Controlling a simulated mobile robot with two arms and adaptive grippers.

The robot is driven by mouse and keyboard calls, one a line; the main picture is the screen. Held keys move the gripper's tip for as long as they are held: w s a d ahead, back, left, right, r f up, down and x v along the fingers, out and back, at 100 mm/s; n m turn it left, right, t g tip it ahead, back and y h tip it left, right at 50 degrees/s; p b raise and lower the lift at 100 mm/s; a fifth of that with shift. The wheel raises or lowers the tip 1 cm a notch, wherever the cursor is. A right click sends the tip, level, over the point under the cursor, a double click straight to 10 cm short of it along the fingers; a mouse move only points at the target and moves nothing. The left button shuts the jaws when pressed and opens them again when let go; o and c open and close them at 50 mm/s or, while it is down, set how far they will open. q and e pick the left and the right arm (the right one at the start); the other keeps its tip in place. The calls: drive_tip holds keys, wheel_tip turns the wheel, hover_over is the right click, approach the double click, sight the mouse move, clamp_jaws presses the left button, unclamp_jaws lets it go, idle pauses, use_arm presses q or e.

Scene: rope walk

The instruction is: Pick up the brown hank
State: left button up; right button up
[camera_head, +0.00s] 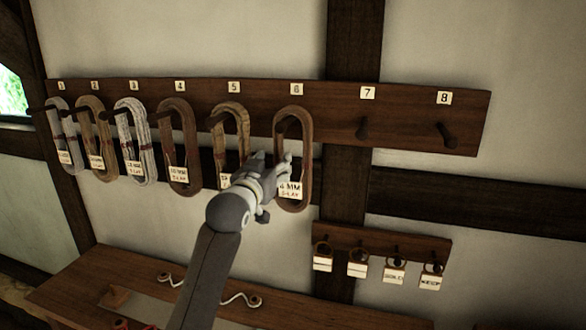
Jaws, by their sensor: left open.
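Two brown hanks hang on the dark wooden peg board (410,122). One brown hank (308,130) hangs from peg 6, its white tag partly hidden by my gripper. The other brown hank (191,135) hangs from peg 4 with its tag in plain view. My left gripper (277,162) is open, in front of the lower left side of the peg 6 hank. I cannot tell whether its fingers touch that hank. My right gripper is not in view.
A tan hank (242,122) hangs close by on peg 5, partly covered by my gripper. Several more hanks hang on pegs 1 to 3. Pegs 7 and 8 are bare. A small tag rack (375,236) sits lower right, above a wooden bench (75,285).

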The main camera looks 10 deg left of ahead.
sight(275, 158)
use_arm(q)
drive_tip(key=shift+w, duration=0.25)
drive_tip(key=shift+w+r+p, duration=0.2)
drive_tip(key=shift+w+p, duration=0.15)
drive_tip(key=shift+p, duration=0.05)
drive_tip(key=w+p, duration=0.2)
drive_tip(key=w, duration=0.1)
drive_tip(key=shift+a+r, duration=0.1)
drive_tip(key=shift+a, duration=0.05)
drive_tip(key=shift+w, duration=0.75)
clamp_jaws()
